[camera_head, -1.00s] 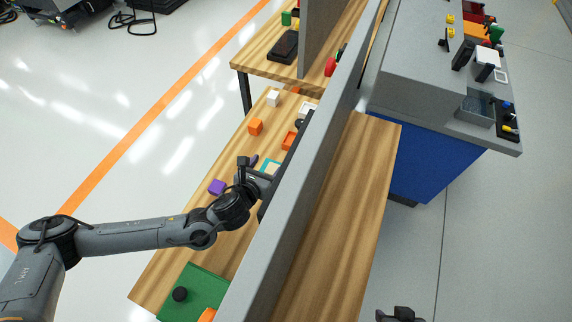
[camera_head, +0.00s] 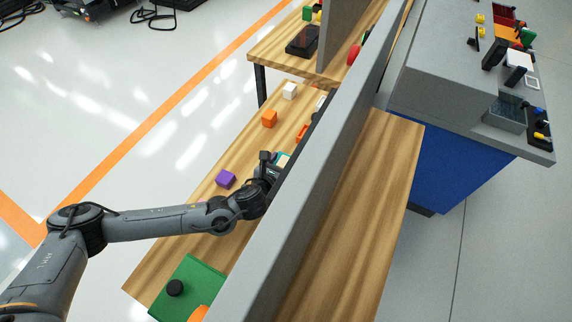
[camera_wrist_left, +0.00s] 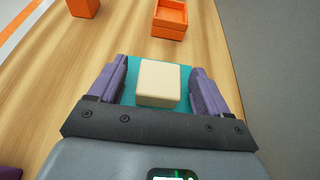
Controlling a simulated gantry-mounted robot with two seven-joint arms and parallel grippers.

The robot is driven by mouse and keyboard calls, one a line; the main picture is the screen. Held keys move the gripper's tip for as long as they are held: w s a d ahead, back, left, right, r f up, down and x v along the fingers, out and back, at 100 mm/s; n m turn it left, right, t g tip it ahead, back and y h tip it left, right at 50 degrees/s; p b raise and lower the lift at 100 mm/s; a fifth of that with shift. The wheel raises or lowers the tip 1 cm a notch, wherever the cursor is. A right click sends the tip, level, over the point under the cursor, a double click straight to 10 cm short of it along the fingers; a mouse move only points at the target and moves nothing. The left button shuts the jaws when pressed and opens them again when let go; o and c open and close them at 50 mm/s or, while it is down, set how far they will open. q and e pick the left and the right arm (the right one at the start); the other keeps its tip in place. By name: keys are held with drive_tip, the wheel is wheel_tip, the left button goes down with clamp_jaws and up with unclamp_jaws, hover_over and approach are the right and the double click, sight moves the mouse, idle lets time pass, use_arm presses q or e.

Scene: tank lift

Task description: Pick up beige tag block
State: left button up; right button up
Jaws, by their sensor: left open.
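The beige block (camera_wrist_left: 158,82) rests on a teal patch (camera_wrist_left: 129,92) in the left wrist view. My left gripper (camera_wrist_left: 158,68) is open, with one purple finger on each side of the block. Gaps show between the fingers and the block, so it is not gripped. In the head view my left gripper (camera_head: 272,166) is low over the wooden table beside the grey partition. My right gripper is out of view.
The grey partition (camera_head: 330,145) stands close on the right of my left gripper. A purple block (camera_head: 226,178), an orange block (camera_head: 269,118) and a white block (camera_head: 290,91) stand on the table. An orange tray (camera_wrist_left: 169,20) lies beyond the beige block. A green board (camera_head: 190,287) is near the front.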

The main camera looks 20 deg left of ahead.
use_arm(q)
drive_tip(key=shift+w+f, duration=0.1)
drive_tip(key=shift+w, duration=0.05)
drive_tip(key=shift+c, duration=0.2)
drive_tip(key=c, duration=1)
